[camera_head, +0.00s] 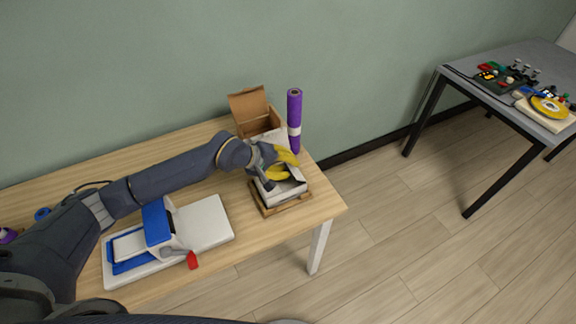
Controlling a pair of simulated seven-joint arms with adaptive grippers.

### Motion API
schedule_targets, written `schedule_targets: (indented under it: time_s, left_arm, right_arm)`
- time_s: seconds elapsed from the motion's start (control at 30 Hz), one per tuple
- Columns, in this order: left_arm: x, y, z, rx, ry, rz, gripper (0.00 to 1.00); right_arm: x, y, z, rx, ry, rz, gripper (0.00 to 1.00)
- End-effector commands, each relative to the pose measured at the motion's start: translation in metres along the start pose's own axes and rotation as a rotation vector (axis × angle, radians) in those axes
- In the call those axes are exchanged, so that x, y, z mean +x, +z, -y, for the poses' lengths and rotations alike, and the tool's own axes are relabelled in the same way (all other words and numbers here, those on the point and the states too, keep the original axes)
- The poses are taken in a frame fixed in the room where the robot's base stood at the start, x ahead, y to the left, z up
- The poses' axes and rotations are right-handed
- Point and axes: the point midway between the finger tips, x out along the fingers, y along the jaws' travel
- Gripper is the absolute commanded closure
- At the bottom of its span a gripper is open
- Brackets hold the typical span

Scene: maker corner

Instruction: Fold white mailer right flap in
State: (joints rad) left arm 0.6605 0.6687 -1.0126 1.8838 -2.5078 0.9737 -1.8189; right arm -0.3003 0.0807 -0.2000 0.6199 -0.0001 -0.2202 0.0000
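The white mailer (284,190) is a box near the right end of the wooden table, on a brown wooden base (287,206). Its lid or a flap stands up at the back. My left gripper (291,168), with yellow fingers, is over the mailer and covers much of its middle and left side. The fingers are at or just above the mailer; I cannot tell whether they touch it or how far they are apart. The right flap is too small and too covered to make out clearly. My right gripper is not in view.
An open cardboard box (254,108) and an upright purple roll (294,118) stand just behind the mailer. A white and blue press-like device (205,222) with a red knob lies to the left. The table's right edge is close. A grey table (470,76) stands apart at right.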

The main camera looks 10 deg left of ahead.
Motion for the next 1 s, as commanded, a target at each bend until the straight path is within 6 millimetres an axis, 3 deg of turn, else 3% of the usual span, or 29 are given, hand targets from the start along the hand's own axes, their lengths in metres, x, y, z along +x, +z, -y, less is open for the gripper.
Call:
schedule_targets:
  time_s: [0.27, 0.3, 0.53, 1.0]
  left_arm:
    - [0.0011, 0.0001, 0.0001, 0.000, 0.000, 0.000, 0.76]
    - [0.0011, 0.0001, 0.0001, 0.000, 0.000, 0.000, 0.72]
    - [0.0009, 0.0001, 0.0001, 0.000, 0.000, 0.000, 0.99]
    - [0.0018, 0.0008, 0.0036, -0.002, 0.036, 0.003, 1.00]
  right_arm:
    - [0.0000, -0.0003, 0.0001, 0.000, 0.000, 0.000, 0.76]
    - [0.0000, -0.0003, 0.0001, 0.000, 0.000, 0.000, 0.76]
    - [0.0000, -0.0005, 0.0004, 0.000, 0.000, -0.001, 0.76]
    - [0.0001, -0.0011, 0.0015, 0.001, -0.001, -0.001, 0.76]
